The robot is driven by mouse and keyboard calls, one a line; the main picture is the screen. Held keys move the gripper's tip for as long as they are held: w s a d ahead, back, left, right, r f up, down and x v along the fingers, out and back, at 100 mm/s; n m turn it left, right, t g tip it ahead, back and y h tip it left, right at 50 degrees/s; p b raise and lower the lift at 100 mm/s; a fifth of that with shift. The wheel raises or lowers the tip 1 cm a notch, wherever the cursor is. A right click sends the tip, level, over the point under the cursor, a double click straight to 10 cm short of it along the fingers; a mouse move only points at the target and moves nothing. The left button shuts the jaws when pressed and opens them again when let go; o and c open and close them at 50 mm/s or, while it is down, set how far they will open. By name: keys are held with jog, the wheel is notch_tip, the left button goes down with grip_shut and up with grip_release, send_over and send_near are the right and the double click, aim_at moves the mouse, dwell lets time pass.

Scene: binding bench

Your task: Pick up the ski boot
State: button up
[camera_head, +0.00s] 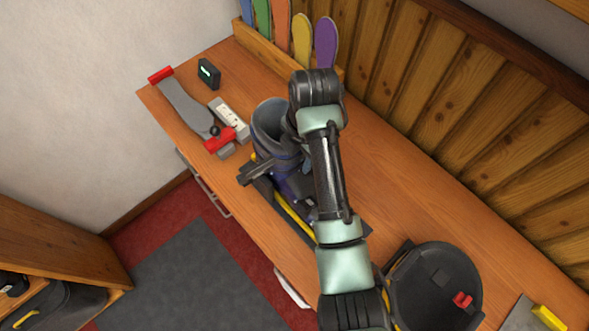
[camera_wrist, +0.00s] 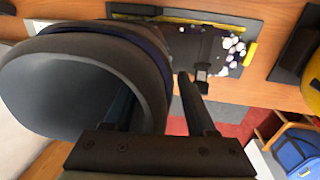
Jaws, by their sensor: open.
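The ski boot (camera_head: 268,124), dark blue and grey with a wide round cuff, stands on the wooden bench, partly hidden by my arm. In the wrist view its open cuff (camera_wrist: 60,85) fills the left side, very close. My gripper (camera_wrist: 152,88) is open at the cuff. The right finger is outside the cuff, beside its wall. The left finger shows against the cuff opening and seems to be inside it. Whether either finger touches the boot cannot be told.
A wooden rack (camera_head: 270,55) of coloured boards stands behind. A round black container (camera_head: 435,285) is at lower right.

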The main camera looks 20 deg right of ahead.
grip_shut()
dwell(1.3)
jog(key=shift+w+r, duration=0.15)
jog(key=shift+r, duration=0.05)
